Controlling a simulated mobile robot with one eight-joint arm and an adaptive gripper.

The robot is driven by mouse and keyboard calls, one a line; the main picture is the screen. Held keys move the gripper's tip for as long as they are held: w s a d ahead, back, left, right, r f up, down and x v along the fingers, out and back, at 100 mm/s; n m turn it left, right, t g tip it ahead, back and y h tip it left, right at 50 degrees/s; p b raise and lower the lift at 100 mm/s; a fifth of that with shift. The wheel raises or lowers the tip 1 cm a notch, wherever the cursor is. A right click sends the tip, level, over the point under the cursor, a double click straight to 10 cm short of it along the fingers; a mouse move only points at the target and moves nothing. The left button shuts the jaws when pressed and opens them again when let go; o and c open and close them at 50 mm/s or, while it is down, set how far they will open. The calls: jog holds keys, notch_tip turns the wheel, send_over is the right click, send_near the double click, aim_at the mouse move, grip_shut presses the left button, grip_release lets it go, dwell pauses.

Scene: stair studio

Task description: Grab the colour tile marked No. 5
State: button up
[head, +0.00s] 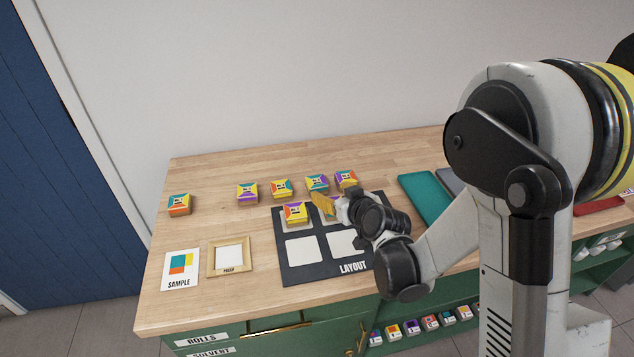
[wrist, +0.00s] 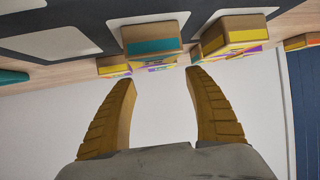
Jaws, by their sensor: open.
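Several block-like colour tiles with multicoloured tops and small printed marks stand on the bench; I cannot read their numbers, so I cannot tell which is No. 5. One tile (head: 179,205) stands alone at the left. Others form a back row: a tile (head: 247,193), a tile (head: 281,189), a tile (head: 317,183) and a tile (head: 346,180). A yellow-edged tile (head: 295,213) sits on the dark layout board (head: 278,236). A teal-edged tile (wrist: 152,40) is beside it, mostly hidden in the head view by my gripper (head: 322,203). My gripper is open and empty above the board, also in the wrist view (wrist: 160,75).
A sample card (head: 180,270) and a wooden frame (head: 230,258) lie at the front left. A teal mat (head: 425,197) lies to the right, partly behind my arm. The wall (head: 260,80) stands close behind the bench. Bare wood (head: 210,220) is free at the left.

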aim_at(317, 183)
jog(key=b+x, duration=0.1)
jog(key=x, duration=0.4)
jog(key=shift+f+b, duration=0.1)
jog(key=shift+b, duration=0.2)
jog(key=b+x, duration=0.1)
jog(key=x, duration=0.2)
jog(key=b+x, duration=0.1)
jog(key=x, duration=0.1)
jog(key=shift+w+a+r+b, duration=0.25)
jog(key=shift+w+b, duration=0.1)
jog(key=c, duration=0.9)
